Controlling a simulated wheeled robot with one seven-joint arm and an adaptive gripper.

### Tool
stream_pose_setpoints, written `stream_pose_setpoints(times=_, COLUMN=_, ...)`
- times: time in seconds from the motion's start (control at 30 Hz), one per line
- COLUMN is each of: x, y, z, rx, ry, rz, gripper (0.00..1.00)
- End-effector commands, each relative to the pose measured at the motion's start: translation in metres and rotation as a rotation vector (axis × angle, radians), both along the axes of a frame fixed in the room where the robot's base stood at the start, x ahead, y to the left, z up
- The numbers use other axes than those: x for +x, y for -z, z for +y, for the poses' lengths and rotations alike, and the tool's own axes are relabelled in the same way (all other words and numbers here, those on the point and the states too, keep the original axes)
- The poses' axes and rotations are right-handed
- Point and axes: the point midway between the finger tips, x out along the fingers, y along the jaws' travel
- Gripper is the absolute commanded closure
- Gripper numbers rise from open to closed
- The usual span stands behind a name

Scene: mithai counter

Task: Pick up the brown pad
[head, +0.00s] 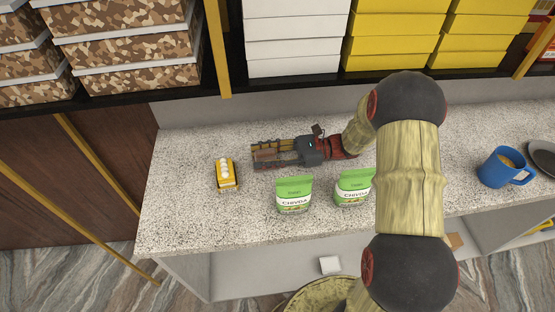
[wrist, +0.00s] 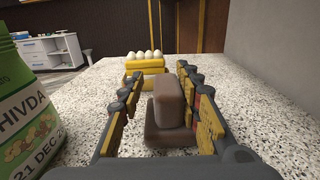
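The brown pad (wrist: 168,100) stands on the speckled counter in the wrist view, an upright brown block on a wider, flat brown base. It is between the two fingers of my gripper (wrist: 165,90). There is a clear gap on the left finger's side; the right finger is close beside it, and I cannot tell whether it touches. My gripper is open and low over the counter, pointing left in the head view (head: 272,155). In the head view the pad is hard to make out among the fingers.
A yellow stack with white balls on top (head: 226,174) stands beyond my fingertips. Two green and white Chivda packets (head: 294,194) (head: 353,187) stand in front of my gripper. A blue mug (head: 505,167) and a dark plate are at the right. Shelved boxes (head: 292,40) are behind.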

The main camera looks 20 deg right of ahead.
Motion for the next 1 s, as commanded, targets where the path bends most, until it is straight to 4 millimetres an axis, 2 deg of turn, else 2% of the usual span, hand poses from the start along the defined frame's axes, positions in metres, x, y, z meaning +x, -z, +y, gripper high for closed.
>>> stream_pose_setpoints(times=0.53, x=0.0014, y=-0.0028, z=-0.0010, rx=-0.001, ry=0.002, rz=-0.006, gripper=0.99)
stream_pose_setpoints(times=0.87, x=0.0015, y=-0.0040, z=-0.0011, rx=-0.001, ry=0.002, rz=-0.007, gripper=1.00)
stream_pose_setpoints(times=1.0, x=0.0015, y=-0.0102, z=-0.0011, rx=-0.001, ry=0.002, rz=-0.007, gripper=1.00)
